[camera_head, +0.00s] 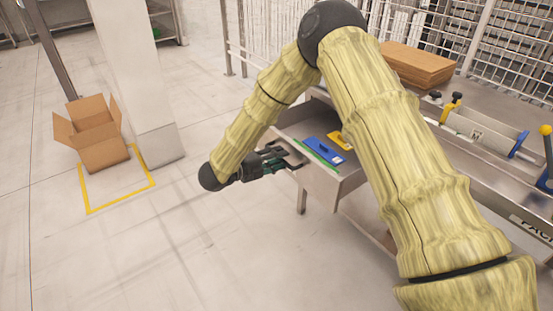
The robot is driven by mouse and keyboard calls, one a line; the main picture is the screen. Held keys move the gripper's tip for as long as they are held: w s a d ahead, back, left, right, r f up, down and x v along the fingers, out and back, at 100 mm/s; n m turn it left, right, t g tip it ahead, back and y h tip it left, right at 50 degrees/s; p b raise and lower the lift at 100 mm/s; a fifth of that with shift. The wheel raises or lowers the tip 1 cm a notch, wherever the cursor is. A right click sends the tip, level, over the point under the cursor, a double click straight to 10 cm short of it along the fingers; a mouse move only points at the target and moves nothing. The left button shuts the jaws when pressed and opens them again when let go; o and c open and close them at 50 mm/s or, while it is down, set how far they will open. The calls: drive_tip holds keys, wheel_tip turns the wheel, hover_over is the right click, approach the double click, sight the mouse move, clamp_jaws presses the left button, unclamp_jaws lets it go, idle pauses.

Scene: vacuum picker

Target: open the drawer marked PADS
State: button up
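A grey metal drawer (320,184) stands pulled out from the workbench, left of my upper arm. Inside it lie a blue pad-like piece (324,149), a yellow piece (343,138) and a thin green strip (318,155). My gripper (287,160) is at the drawer's front edge, on its left side. The fingers are small and dark here, so I cannot tell whether they are shut on the handle. The drawer's front face and any PADS marking are hidden from this view.
The steel bench (495,165) carries stacked brown boards (418,62) and a roller unit. A partly readable "PAC" label (531,228) is on its front. An open cardboard box (97,146) stands on the floor by a pillar (139,70). The floor left of the drawer is clear.

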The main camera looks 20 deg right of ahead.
drive_tip(key=shift+a, duration=0.1)
drive_tip(key=v, duration=1.1)
drive_tip(key=shift+a, duration=0.35)
drive_tip(key=shift+s, duration=0.1)
